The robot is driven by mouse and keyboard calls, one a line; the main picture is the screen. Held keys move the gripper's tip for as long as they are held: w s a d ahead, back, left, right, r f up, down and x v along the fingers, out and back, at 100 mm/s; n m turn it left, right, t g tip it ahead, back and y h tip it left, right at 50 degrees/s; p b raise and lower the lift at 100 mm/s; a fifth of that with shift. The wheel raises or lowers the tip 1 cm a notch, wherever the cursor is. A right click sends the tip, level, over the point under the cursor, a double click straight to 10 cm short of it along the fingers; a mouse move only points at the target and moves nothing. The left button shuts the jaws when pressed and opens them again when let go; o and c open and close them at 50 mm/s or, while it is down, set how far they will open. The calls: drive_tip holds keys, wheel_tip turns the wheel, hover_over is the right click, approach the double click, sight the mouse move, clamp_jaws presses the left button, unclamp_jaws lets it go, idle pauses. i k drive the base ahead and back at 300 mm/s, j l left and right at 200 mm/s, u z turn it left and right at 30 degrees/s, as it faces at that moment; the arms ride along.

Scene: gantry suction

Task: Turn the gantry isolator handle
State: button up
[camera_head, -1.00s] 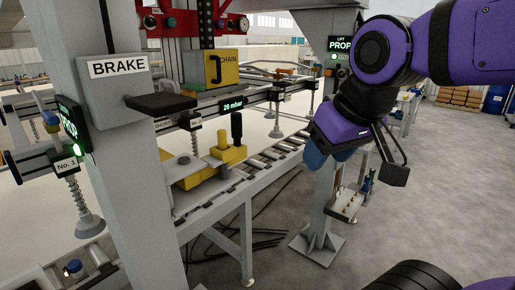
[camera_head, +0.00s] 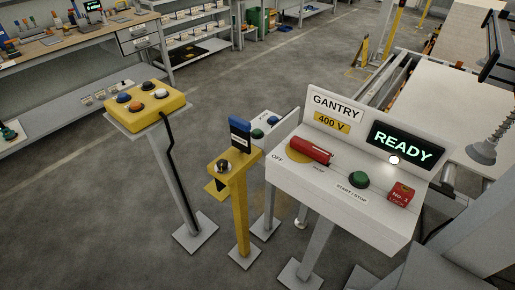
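The gantry isolator handle (camera_head: 312,150) is a red bar on a yellow round plate (camera_head: 298,154). It sits on the sloping top of a light grey console (camera_head: 350,205) right of the middle. The bar lies roughly sideways, its right end lower. An "OFF" label is at its left; a small label below its right end is too small to read surely. The console's back panel reads "GANTRY" and "400 V", and its lit display (camera_head: 403,147) reads "READY". My gripper is not in this view.
A green button (camera_head: 359,179) and a red block marked "No." (camera_head: 400,194) share the console. A yellow post (camera_head: 238,195) and a yellow button box (camera_head: 145,105) on a stand are to the left. A workbench (camera_head: 75,45) is at the back left. Grey floor lies between.

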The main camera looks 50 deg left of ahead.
sight(323, 156)
drive_tip(key=k+u, duration=0.1)
drive_tip(key=u, duration=0.3)
drive_tip(key=j+u, duration=0.1)
drive_tip(key=u, duration=0.35)
drive_tip(key=k+j+u, duration=0.1)
drive_tip(key=u, duration=0.3)
drive_tip(key=i+l+u, duration=0.15)
